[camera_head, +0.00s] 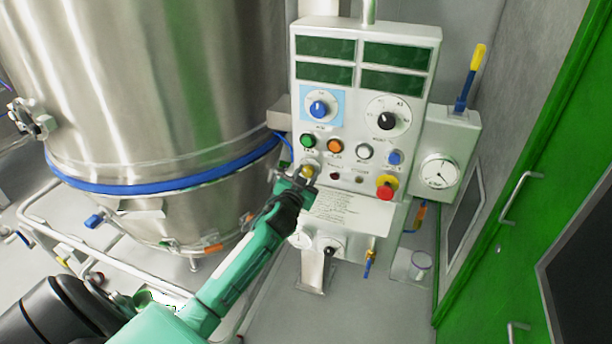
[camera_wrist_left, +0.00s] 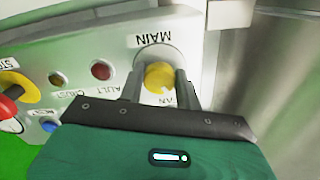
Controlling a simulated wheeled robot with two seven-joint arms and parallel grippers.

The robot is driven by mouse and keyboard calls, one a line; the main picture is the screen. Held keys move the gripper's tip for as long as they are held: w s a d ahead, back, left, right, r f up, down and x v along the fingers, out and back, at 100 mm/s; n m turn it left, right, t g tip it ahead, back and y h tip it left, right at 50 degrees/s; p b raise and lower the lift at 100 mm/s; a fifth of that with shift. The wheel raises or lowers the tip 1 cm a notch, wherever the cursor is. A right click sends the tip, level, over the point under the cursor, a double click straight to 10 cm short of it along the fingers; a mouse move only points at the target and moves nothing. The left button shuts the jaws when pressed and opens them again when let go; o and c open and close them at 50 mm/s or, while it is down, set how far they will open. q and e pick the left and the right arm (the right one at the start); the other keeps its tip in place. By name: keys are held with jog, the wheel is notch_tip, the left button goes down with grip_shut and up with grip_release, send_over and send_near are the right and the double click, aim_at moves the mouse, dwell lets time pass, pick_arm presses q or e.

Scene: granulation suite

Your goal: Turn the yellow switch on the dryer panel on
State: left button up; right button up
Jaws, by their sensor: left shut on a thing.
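The yellow switch (camera_wrist_left: 160,77) is a round knob in a pale ring under the label MAIN in the left wrist view. My left gripper (camera_wrist_left: 158,88) has a finger on each side of it and is shut on it. In the head view the left gripper (camera_head: 304,176) reaches the lower left of the white dryer panel (camera_head: 345,150), and its fingers cover most of the switch. The exact angle of the switch is hard to tell. My right gripper does not show.
Near the switch are a green button (camera_head: 308,141), an orange button (camera_head: 335,146) and a red emergency stop (camera_head: 385,190) on a yellow base. A large steel vessel (camera_head: 170,80) stands to the left. A green door frame (camera_head: 530,150) is at the right.

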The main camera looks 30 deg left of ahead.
pick_arm(q)
jog(key=m, duration=0.5)
jog(key=shift+m, duration=0.3)
jog(key=m, duration=0.5)
jog(key=shift+m+p, duration=0.3)
jog(key=shift+m, duration=0.1)
jog(key=o, duration=1)
jog(key=b+v, duration=0.4)
jog(key=v, duration=1)
jog(key=shift+w, duration=0.15)
